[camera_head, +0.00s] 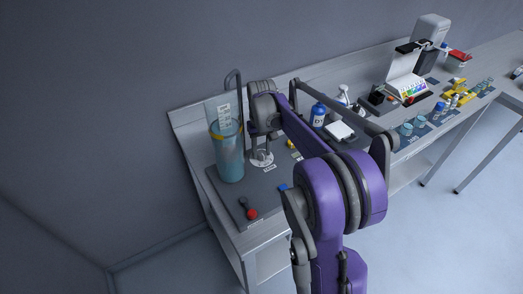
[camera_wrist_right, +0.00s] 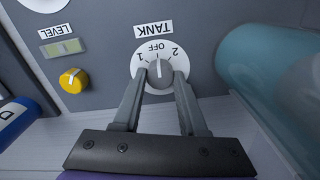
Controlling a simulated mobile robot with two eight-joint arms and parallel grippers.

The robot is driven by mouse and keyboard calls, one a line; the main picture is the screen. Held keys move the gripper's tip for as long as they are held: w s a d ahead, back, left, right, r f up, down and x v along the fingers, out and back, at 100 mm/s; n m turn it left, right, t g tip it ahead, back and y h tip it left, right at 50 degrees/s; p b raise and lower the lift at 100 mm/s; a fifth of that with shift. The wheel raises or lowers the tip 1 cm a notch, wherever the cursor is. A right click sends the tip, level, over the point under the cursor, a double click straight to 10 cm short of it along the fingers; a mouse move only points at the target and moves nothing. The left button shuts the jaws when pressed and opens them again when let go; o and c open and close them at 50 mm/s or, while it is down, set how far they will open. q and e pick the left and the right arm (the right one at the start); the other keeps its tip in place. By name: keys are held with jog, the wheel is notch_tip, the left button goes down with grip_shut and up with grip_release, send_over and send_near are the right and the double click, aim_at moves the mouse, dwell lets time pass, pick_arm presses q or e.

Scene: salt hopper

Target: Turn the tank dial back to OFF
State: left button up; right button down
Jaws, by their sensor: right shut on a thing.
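The tank dial (camera_wrist_right: 160,74) is a grey knob on a white disc marked 1, OFF and 2, beside a TANK label (camera_wrist_right: 153,28). Its white pointer line looks aimed towards OFF, at the top of the disc in the right wrist view. My right gripper (camera_wrist_right: 160,78) is shut on the knob, one finger on each side. In the head view the white dial disc (camera_head: 262,159) shows below my right gripper (camera_head: 257,135), whose fingers are partly hidden. My left gripper is not in view.
A tall clear cylinder of bluish liquid (camera_head: 229,160) stands close beside the dial. A yellow knob (camera_wrist_right: 73,80) and LEVEL label (camera_wrist_right: 57,32) are on the other side. A red-balled lever (camera_head: 251,212) is at the panel's front. Bottles and lab items fill the bench further right.

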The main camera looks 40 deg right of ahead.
aim_at(262, 153)
jog(key=shift+n, duration=0.3)
jog(key=shift+c, duration=2.2)
grip_release()
jog(key=shift+r, duration=0.1)
notch_tip(262, 153, up, 11)
jog(key=shift+f, duration=0.25)
